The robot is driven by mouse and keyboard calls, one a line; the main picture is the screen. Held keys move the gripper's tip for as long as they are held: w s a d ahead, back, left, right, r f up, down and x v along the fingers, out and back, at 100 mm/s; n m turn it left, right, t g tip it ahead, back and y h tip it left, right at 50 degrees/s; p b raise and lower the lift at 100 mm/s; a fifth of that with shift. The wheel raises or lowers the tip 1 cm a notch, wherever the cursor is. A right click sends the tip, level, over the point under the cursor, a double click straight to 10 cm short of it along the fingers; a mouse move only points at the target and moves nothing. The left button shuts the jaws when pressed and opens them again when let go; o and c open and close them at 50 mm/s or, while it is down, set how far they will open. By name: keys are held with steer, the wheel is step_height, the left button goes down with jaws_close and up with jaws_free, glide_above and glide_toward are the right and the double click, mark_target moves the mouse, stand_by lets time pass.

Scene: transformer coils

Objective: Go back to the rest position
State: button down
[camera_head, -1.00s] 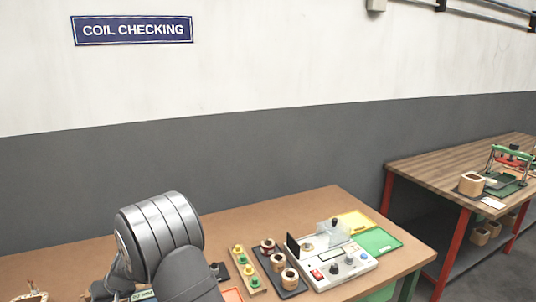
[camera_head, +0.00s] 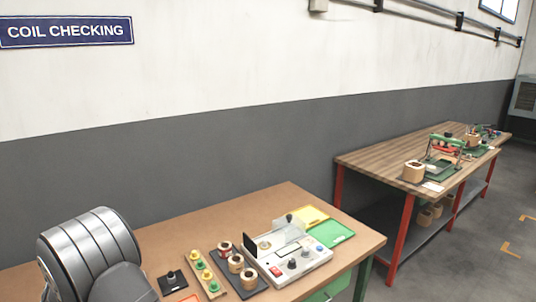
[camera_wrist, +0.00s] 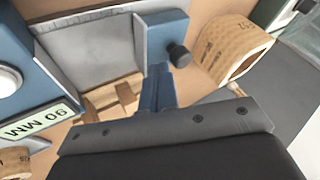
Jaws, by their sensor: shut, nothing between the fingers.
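My gripper (camera_wrist: 158,90) shows in the wrist view with its two blue fingers together and nothing between them. It is near a blue and grey machine (camera_wrist: 155,38) with a dark knob, and a wooden coil former (camera_wrist: 230,48) lies to its right. In the head view only my grey arm links show at the lower left; the gripper is out of that view.
The brown table (camera_head: 270,205) holds a white tester (camera_head: 290,252), several coils on a dark strip (camera_head: 236,264), a strip of coloured pegs (camera_head: 204,272), a yellow tray (camera_head: 311,214) and a green tray (camera_head: 332,233). A second bench (camera_head: 372,161) stands at the right.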

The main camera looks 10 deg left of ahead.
steer(key=w+d, duration=0.1)
steer(key=w+d+r, duration=0.1)
steer(key=w, duration=0.1)
steer(key=shift+w+d+r, duration=0.2)
steer(key=shift+d, duration=0.2)
steer(key=v, duration=0.9)
steer(key=x, duration=0.9)
steer(key=shift+s+f, duration=0.1)
steer(key=shift+f, duration=0.05)
steer(key=s+a, duration=0.1)
steer(key=s+a+f, duration=0.1)
steer(key=s+a, duration=0.1)
steer(key=shift+s, duration=0.3)
steer(key=w+d, duration=0.9)
steer(key=w, duration=0.1)
steer(key=shift+w+r, duration=0.1)
steer(key=shift+r, duration=0.2)
steer(key=v, duration=0.9)
steer(key=s+a+r+h, duration=0.4)
steer(key=s+a, duration=0.1)
steer(key=a, duration=0.2)
steer(key=shift+a+n+g, duration=0.25)
steer(key=shift+n+g, duration=0.05)
steer(key=shift+n, duration=0.1)
steer(key=shift+r, duration=0.15)
